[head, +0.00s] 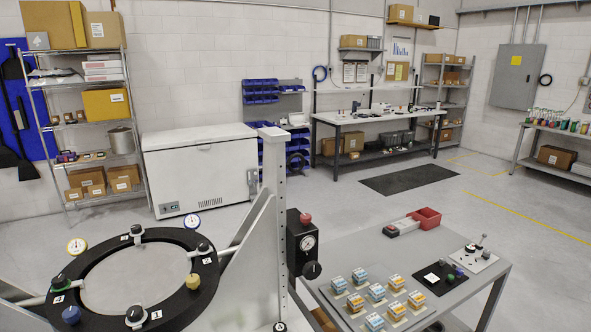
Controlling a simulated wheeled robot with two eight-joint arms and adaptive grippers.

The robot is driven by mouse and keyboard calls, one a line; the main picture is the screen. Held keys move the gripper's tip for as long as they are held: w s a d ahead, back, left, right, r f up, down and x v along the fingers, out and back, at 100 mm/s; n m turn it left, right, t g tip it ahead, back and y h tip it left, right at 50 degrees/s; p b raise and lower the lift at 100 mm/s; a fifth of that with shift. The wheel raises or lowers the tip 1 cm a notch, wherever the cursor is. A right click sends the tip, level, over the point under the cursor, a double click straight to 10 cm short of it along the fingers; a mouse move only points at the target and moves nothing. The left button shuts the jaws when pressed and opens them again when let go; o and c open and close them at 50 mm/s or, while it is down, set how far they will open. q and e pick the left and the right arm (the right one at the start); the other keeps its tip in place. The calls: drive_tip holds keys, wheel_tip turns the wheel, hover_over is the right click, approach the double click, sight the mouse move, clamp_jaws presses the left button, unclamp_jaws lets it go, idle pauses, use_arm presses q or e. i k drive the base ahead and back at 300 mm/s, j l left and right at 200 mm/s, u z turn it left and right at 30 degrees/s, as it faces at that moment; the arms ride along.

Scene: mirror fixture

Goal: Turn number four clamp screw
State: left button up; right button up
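The mirror fixture is a black ring (205,293) around a pale round mirror (135,278) at the lower left. Dark-topped clamp screws sit around the ring: one at the far side (136,230), one at the right (203,247) and one at the near side (135,313). Neither gripper shows.
A grey table (350,250) holds several small boxes and a red bin (426,217).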

sight(60, 283)
drive_tip(key=u, duration=1.6)
